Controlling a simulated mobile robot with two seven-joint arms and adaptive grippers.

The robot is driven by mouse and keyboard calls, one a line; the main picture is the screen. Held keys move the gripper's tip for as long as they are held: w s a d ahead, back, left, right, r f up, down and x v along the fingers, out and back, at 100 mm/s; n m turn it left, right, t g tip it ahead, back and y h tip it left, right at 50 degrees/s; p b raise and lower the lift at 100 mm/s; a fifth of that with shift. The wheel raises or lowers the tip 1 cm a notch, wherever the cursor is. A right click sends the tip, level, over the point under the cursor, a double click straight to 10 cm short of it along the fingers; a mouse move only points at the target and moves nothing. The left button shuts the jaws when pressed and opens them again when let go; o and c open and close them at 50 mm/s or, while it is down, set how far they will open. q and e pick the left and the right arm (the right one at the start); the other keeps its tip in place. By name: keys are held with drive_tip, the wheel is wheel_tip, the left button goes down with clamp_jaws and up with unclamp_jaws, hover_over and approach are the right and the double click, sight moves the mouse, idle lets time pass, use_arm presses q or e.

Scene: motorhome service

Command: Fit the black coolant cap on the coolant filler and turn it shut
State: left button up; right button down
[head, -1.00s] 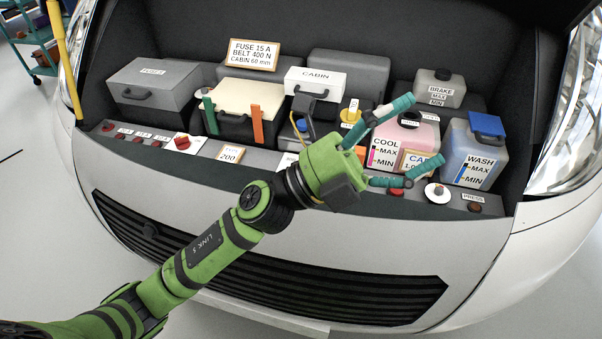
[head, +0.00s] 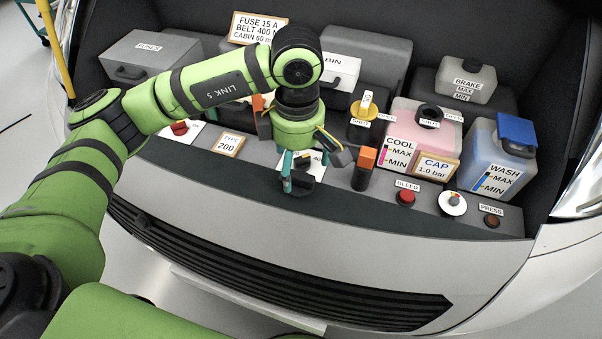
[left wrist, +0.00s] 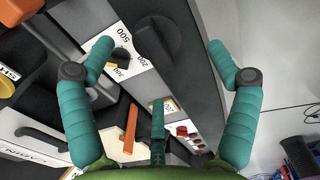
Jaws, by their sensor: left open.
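The black coolant cap (head: 301,187), a round disc with a raised grip bar, appears to lie on the grey front ledge. It also shows in the left wrist view (left wrist: 158,42). My left gripper (head: 298,172) points down over it, open, with one teal finger to each side of the cap in the wrist view. I cannot tell whether the fingers touch it. The coolant filler (head: 430,112) is a dark round neck with OPEN and SHUT labels on top of the pink coolant tank (head: 447,140), right of the gripper. My right gripper is not in view.
A dial plate with a small black knob (left wrist: 122,57) is beside the cap. An orange-topped black tool (head: 364,165) stands between gripper and coolant tank. A red BLEED button (head: 406,198) and the blue-capped washer tank (head: 494,158) are to the right.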

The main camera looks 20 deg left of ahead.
sight(299, 175)
use_arm(q)
wheel_tip(299, 175, down, 2)
drive_tip(key=shift+f+p, duration=0.1)
drive_tip(key=shift+p, duration=0.75)
wheel_tip(299, 175, down, 2)
drive_tip(key=shift+w+d+f, duration=0.1)
drive_tip(key=shift+w+f, duration=0.05)
drive_tip(key=shift+f, duration=0.35)
drive_tip(key=c, duration=1.1)
drive_tip(key=shift+c, duration=0.7)
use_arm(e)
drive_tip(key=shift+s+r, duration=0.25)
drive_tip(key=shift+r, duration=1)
